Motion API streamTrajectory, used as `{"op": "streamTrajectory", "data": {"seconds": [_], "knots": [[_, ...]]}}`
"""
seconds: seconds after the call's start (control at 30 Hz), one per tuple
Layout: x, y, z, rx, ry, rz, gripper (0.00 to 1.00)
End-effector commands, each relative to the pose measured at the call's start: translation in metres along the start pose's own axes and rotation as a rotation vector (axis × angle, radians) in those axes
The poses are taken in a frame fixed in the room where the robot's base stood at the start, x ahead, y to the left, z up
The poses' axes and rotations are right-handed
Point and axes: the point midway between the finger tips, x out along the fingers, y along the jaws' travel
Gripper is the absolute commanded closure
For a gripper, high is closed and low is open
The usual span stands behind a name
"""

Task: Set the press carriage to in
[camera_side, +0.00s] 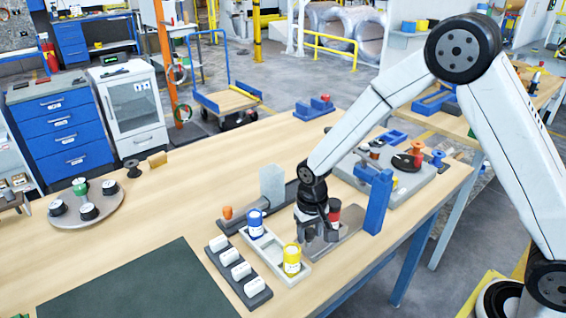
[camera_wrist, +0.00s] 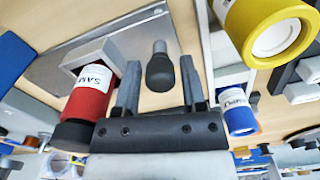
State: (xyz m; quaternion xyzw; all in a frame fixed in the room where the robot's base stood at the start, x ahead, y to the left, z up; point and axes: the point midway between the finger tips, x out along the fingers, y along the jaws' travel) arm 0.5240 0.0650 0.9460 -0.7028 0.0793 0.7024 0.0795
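The press carriage seems to be the flat grey metal plate (camera_side: 346,239) at the foot of the blue upright press frame (camera_side: 377,202). The plate also shows in the wrist view (camera_wrist: 92,55). A black knob (camera_wrist: 160,72) on a short grey stem stands between my gripper's fingers in the wrist view. My gripper (camera_side: 315,232) is low over the plate, pointing down. In the wrist view my gripper (camera_wrist: 160,66) is open, with a gap on both sides of the knob. The knob is hidden behind my gripper in the side view.
A red can (camera_side: 334,211) stands close beside my gripper; its label shows in the wrist view (camera_wrist: 92,88). A tray (camera_side: 270,250) holds a blue can (camera_side: 255,223) and a yellow can (camera_side: 292,259). A grey rack (camera_side: 237,271) with white pieces lies left.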

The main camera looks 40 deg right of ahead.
Motion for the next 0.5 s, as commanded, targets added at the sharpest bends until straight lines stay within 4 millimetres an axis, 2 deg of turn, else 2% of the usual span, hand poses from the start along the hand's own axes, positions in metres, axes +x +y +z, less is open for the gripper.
{"op": "streamTrajectory", "data": {"seconds": [0.03, 0.13, 0.17, 0.5], "knots": [[-0.0001, 0.0, 0.0, 0.0, 0.0, 0.0, 0.65], [-0.0002, 0.0, 0.0, 0.0, 0.0, 0.0, 0.97], [-0.0002, 0.0, 0.0, 0.0, 0.0, 0.0, 1.0], [-0.0003, 0.0, 0.0001, 0.0, 0.0, 0.0, 1.0]]}}
